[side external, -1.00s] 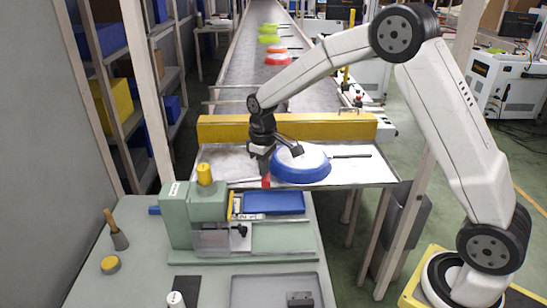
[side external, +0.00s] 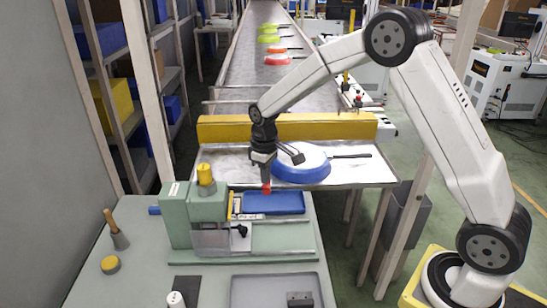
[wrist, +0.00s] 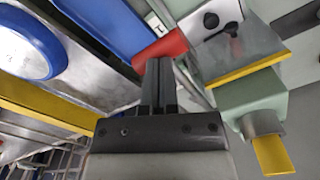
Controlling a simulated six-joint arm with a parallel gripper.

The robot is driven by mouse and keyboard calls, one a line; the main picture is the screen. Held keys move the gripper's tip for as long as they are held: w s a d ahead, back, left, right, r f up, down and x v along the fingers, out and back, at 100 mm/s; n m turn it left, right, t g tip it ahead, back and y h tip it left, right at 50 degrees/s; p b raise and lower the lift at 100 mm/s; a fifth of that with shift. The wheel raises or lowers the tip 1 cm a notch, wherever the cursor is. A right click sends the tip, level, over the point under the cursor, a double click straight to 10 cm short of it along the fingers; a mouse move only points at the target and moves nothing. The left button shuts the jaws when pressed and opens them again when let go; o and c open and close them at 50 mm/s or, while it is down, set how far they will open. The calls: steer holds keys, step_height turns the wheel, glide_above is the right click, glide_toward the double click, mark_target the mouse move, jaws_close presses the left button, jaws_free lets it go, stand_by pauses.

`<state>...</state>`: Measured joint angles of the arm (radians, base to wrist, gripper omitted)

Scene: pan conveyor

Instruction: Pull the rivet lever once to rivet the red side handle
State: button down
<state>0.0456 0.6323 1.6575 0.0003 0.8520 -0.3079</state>
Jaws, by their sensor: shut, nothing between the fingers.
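My gripper (side external: 266,179) is shut and empty, pointing down at the table's front edge, behind the green riveting machine (side external: 204,215). A red grip-like piece (side external: 266,189) shows right at its fingertips. In the wrist view my gripper (wrist: 158,68) has its fingertips against or just in front of the red piece (wrist: 160,47). I cannot tell if they touch, or whether this is the lever's grip or the side handle. The blue pan (side external: 290,172) with a black handle lies on the table behind. It also shows in the wrist view (wrist: 25,45).
A blue tray (side external: 273,203) lies beside the machine, just in front of the red piece. A yellow barrier (side external: 290,128) stands behind the blue pan, before the conveyor (side external: 262,70). A grey tray (side external: 278,291) and a wooden-handled tool (side external: 116,230) are on the front bench.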

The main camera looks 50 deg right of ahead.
steer(key=shift+s+d+f, duration=0.1)
steer(key=shift+f, duration=0.35)
steer(key=shift+r, duration=0.2)
step_height(320, 180, up, 10)
stand_by(1.2)
step_height(320, 180, up, 10)
steer(key=shift+s+d, duration=0.3)
steer(key=shift+d, duration=0.05)
stand_by(1.1)
steer(key=shift+f, duration=0.15)
steer(key=s+a+f+m+t, duration=0.2)
steer(key=s+a+f+m, duration=0.1)
steer(key=s+f, duration=1.4)
steer(key=s, duration=0.2)
steer(key=shift+s+f+t, duration=0.3)
steer(key=shift+s, duration=0.1)
